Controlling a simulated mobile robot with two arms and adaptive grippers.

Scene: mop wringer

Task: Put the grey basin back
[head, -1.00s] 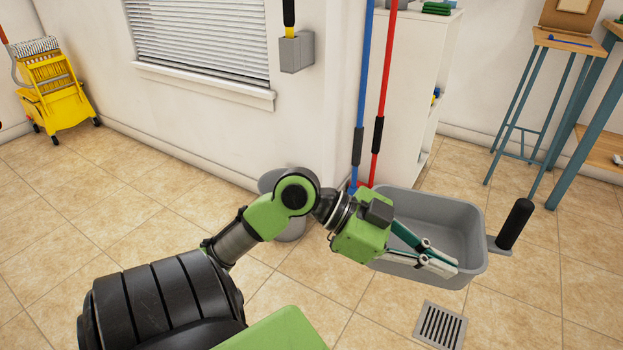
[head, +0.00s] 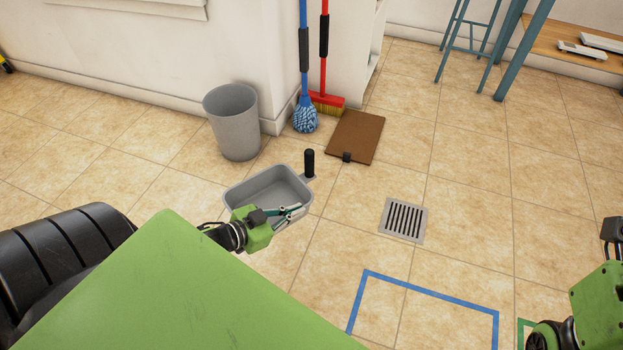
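The grey basin (head: 262,184) is a shallow rectangular tub with a short handle ending in an upright black grip (head: 309,163) at its far right corner. It sits left of the floor drain and appears level and empty. My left gripper (head: 298,210) is at the basin's near right rim, its two fingers close together on the rim and partly covering it. I cannot tell whether the basin's underside touches the floor. My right gripper (head: 612,230) is only partly in view at the right edge, away from the basin; its fingers are cut off.
A grey bin (head: 232,122) stands by the wall. A blue mop (head: 305,116) and red broom (head: 326,104) lean beside it, near a brown board (head: 355,136).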

